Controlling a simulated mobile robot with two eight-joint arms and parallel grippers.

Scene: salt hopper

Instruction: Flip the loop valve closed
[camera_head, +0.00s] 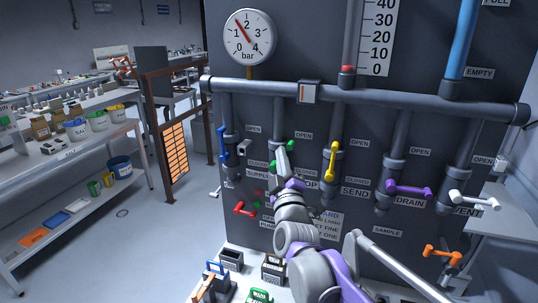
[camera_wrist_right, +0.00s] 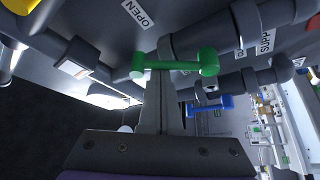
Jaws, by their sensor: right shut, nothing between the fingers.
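The loop valve is the green-handled one; its handle (camera_head: 290,146) is partly hidden behind my right gripper in the head view. The handle's ends show on both sides of the fingers, upper right and lower left, so it looks tilted. In the right wrist view the green handle (camera_wrist_right: 190,65) lies across the tips of my right gripper (camera_wrist_right: 160,75). The right gripper (camera_head: 282,150) is shut with nothing between its fingers, right at the handle. I cannot tell whether it touches. The label below is partly covered; "OP" shows. My left gripper is not in view.
A blue handle (camera_head: 223,145) is left of the loop valve, a yellow one (camera_head: 332,160) right. Purple (camera_head: 408,189), white (camera_head: 473,201) and orange (camera_head: 441,253) handles stand farther right. A red handle (camera_head: 245,209) is lower left. A horizontal pipe (camera_head: 420,101) runs above.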

